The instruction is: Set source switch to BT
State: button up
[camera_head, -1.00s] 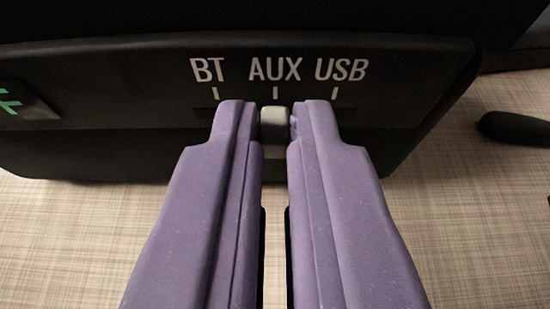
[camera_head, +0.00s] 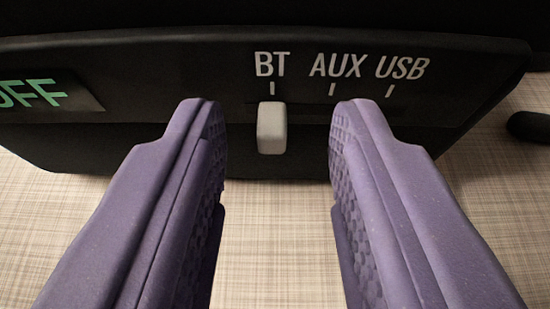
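The source switch (camera_head: 271,128) is a light grey slider knob on the front of a black device. It sits directly under the BT label (camera_head: 272,65) and its tick mark. The AUX label (camera_head: 337,66) and USB label (camera_head: 402,68) are to its right. My gripper (camera_head: 277,108) has two purple fingers with textured inner pads. The fingers are spread wide, one on each side of the knob, with a gap between each finger and the knob. The gripper holds nothing.
The black device's front panel (camera_head: 180,75) spans the view. A display with green "OFF" lettering (camera_head: 35,93) is at the left. A dark rounded object (camera_head: 530,127) lies at the right edge. The table surface (camera_head: 277,240) has a light woven pattern.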

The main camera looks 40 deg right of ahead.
jog(key=shift+a, duration=0.1)
jog(key=p+v, duration=0.2)
jog(key=v, duration=0.5)
jog(key=shift+s+a+p, duration=0.2)
jog(key=shift+s+p, duration=0.1)
jog(key=shift+p, duration=0.05)
jog(key=shift+r, duration=0.1)
